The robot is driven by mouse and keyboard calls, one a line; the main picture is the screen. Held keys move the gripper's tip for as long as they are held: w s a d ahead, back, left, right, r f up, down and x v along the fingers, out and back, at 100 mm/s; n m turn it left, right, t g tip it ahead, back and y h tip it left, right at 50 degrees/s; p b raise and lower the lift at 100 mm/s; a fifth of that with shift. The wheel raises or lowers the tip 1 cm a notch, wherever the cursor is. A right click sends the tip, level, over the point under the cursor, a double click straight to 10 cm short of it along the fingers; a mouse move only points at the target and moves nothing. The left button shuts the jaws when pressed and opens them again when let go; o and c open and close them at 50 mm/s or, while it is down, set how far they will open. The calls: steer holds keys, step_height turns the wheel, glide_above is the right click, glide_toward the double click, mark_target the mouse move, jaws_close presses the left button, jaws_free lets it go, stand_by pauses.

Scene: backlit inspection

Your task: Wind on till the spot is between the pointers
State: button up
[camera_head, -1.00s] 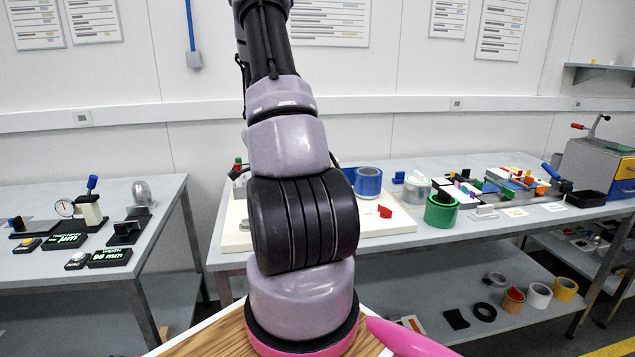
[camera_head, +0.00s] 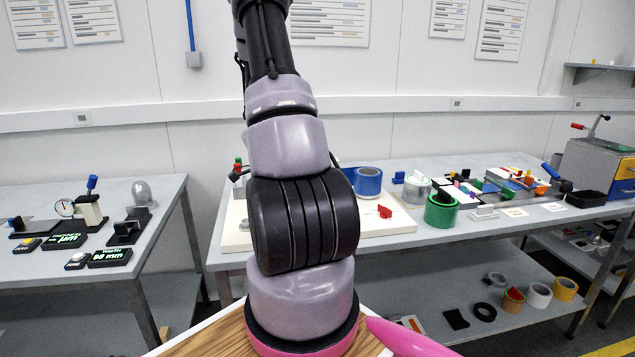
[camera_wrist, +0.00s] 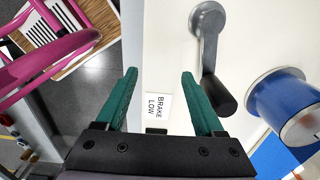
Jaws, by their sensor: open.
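A crank with a grey metal arm (camera_wrist: 207,45) and a black handle (camera_wrist: 217,95) is mounted on a pale board (camera_wrist: 170,40) in the wrist view. A roll with a blue band (camera_wrist: 290,112) and a pale end stands right of the crank; a blue roll (camera_head: 368,181) also shows on the board (camera_head: 400,227) in the head view. My gripper (camera_wrist: 159,75) has green fingers apart with nothing between them. The crank handle lies just right of the right finger, outside the jaws. I cannot make out the spot or the pointers. In the head view my arm hides part of the board.
A label reading BRAKE LOW (camera_wrist: 158,107) lies on the board below the fingertips. A small red part (camera_head: 385,211) sits on the board's right side. A green roll (camera_head: 441,210) and other fixtures crowd the bench to the right. Another bench (camera_head: 60,280) stands left.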

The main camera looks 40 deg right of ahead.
stand_by(0.3)
step_height(320, 180, up, 8)
stand_by(0.7)
stand_by(0.4)
